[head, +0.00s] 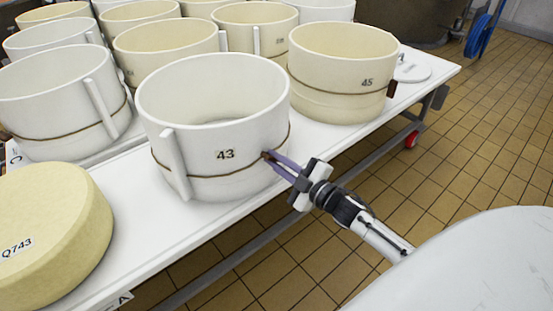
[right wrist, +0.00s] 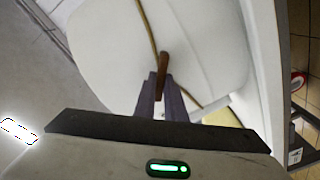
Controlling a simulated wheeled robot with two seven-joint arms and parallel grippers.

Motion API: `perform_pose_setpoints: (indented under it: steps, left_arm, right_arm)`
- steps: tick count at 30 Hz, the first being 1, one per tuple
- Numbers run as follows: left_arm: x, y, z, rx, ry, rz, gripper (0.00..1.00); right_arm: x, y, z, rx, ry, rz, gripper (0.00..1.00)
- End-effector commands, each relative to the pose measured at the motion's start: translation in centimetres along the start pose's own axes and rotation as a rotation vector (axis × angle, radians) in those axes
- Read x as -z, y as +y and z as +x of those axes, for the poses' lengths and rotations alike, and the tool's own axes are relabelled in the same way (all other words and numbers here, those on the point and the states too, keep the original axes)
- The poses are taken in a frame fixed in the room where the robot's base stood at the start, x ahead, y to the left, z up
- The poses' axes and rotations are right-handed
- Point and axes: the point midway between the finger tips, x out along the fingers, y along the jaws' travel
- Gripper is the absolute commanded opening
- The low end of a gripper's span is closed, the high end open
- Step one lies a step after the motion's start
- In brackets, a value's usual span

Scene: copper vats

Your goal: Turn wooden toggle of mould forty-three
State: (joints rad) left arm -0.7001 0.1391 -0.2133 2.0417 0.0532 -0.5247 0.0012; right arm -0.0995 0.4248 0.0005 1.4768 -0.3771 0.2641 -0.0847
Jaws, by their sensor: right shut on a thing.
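Mould forty-three (head: 222,175) is a white round hoop with a cord around it, standing on the white table. It also fills much of the right wrist view (right wrist: 195,45). Its small brown wooden toggle (right wrist: 163,66) sits at the cord on the mould's right side. In the head view the toggle is mostly hidden by the fingers. My right gripper (head: 269,159) reaches in from the right, and its purple fingers are shut on the toggle. In the right wrist view the fingertips (right wrist: 160,86) meet the toggle's lower end. My left gripper is not in view.
Mould 45 (head: 325,75) stands behind to the right with its own brown toggle (head: 391,89). A yellow cheese wheel labelled Q743 (head: 70,215) lies at the front left. Several other moulds crowd the back left. The table (head: 215,218) has a bare front edge; tiled floor lies beyond it.

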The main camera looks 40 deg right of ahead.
Motion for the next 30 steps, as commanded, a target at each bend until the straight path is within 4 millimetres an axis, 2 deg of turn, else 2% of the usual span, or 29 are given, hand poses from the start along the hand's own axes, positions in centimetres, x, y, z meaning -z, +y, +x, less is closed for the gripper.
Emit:
perform_pose_setpoints:
  steps: [18,30]
  left_arm:
    - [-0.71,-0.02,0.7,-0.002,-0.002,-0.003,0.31]
    - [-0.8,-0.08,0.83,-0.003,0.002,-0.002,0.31]
  right_arm:
    - [-0.11,-0.51,-0.01,0.0,0.002,-0.535,0.0]
    - [-0.17,-0.55,-0.02,0.0,0.001,-0.693,0.0]
